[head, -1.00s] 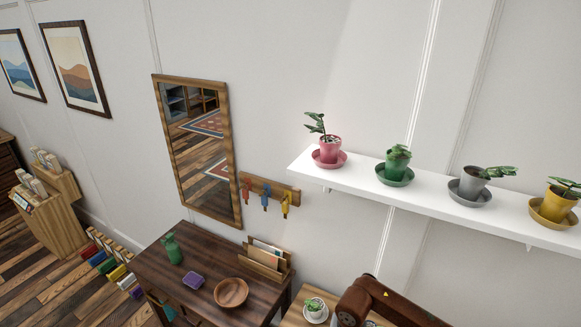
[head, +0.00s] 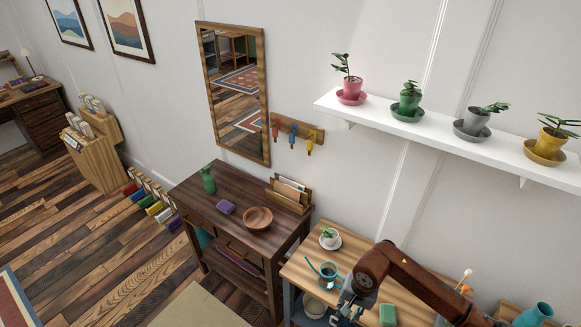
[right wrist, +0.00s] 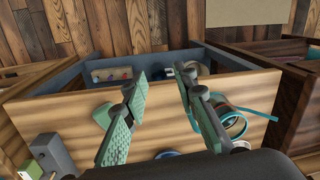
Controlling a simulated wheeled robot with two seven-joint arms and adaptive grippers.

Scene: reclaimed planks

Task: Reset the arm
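My right arm comes in at the lower right of the head view, over the light wooden bench (head: 310,274). Its gripper (head: 347,305) is near the bottom edge there, partly cut off. In the right wrist view my right gripper (right wrist: 160,78) is open, its two teal-padded fingers apart with nothing held between them. It is above the bench's wooden surface (right wrist: 70,110). A teal watering can (head: 327,272) stands on the bench beside the gripper; it also shows right of the fingers in the right wrist view (right wrist: 230,124). My left gripper is not in view.
A potted plant on a saucer (head: 330,239) and a green block (head: 388,315) are on the bench, near my arm. A teal vase (head: 533,315) is at lower right. A dark table (head: 235,232) stands left; a white shelf (head: 440,134) with plants is above. Open floor lies left.

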